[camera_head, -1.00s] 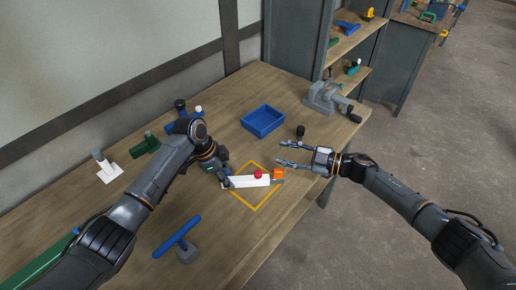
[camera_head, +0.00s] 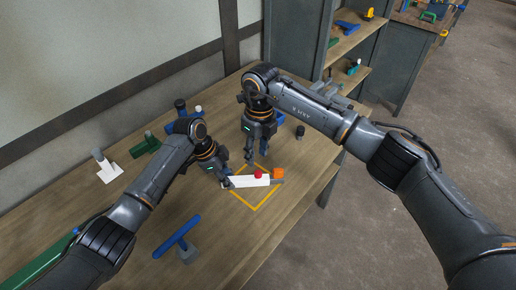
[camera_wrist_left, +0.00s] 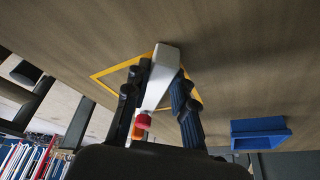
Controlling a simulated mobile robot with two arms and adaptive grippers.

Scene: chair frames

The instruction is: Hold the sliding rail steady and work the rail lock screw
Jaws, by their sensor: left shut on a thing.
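The white sliding rail (camera_head: 240,182) lies inside the yellow square outline (camera_head: 255,208) on the bench. A red knob (camera_head: 258,175), seemingly the lock screw, stands on it, and an orange block (camera_head: 278,173) is at its right end. My left gripper (camera_head: 226,181) is shut on the rail's left end; in the left wrist view the white rail (camera_wrist_left: 166,60) runs between its fingers. My right gripper (camera_head: 256,155) points down above and behind the rail, apart from the red knob. Its fingers look spread and empty.
A white part (camera_head: 105,167) and a green part (camera_head: 146,146) are at the left. A small black knob (camera_head: 300,132) stands right of my right gripper. The blue tray (camera_wrist_left: 260,133) shows in the left wrist view.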

